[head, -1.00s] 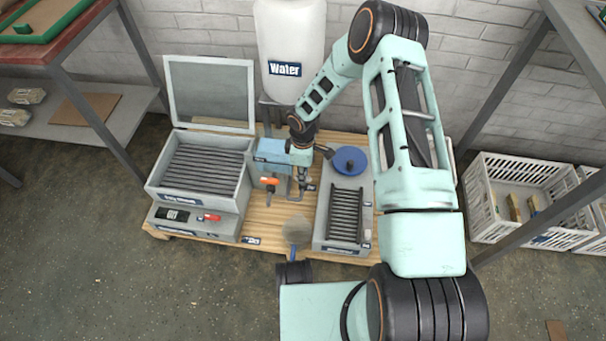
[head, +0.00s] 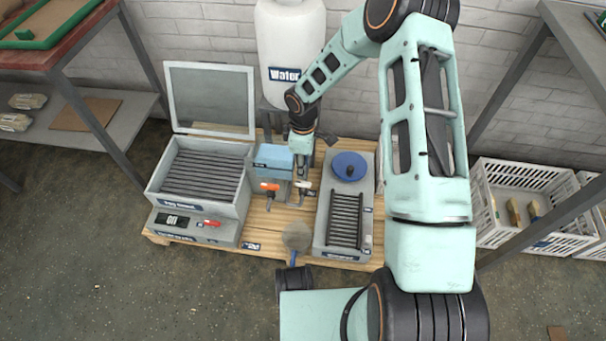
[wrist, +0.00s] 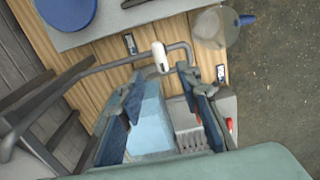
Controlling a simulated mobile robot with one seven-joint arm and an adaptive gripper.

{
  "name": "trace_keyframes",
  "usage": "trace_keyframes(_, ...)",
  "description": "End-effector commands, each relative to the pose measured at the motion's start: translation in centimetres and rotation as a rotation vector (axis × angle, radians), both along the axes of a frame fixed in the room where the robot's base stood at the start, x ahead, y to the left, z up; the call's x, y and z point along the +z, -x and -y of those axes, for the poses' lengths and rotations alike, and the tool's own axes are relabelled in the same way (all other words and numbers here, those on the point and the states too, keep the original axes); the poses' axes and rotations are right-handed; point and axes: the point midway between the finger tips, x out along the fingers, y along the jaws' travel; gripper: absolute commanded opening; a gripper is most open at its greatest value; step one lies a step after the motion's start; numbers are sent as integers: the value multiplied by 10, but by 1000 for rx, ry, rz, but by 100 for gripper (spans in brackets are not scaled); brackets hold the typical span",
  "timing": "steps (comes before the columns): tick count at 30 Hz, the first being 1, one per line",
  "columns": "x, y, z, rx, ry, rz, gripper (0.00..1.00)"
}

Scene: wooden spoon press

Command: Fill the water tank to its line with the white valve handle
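The white valve handle (head: 302,184) is on the front of the water tank (head: 273,158), right of a red-orange handle (head: 269,187). In the wrist view the white handle (wrist: 160,56) sits on a bent grey pipe, beyond and roughly between my fingertips. My gripper (head: 303,170) is just above and behind the handle at the tank's right side. In the wrist view my gripper (wrist: 160,88) is open, with nothing between its fingers. Light blue water or tank surface (wrist: 150,118) shows beyond the fingers. The tank's fill line cannot be made out.
A white water container (head: 290,45) stands behind the tank. A grey box with an open lid (head: 200,170) is at the left. A grill unit with a blue round lid (head: 349,165) is close at the right. A round pan-like piece (head: 297,236) is in front.

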Motion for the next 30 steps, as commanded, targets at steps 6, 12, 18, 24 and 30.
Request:
trace_keyframes(6,30,-1,0,0,-1,2,32)
trace_keyframes(12,38,1,0,-1,1,-1,32)
trace_keyframes(18,39,0,0,-1,0,-1,32)
trace_keyframes(24,38,0,0,-1,0,-1,32)
trace_keyframes(30,49,0,-3,-31,5,7,32)
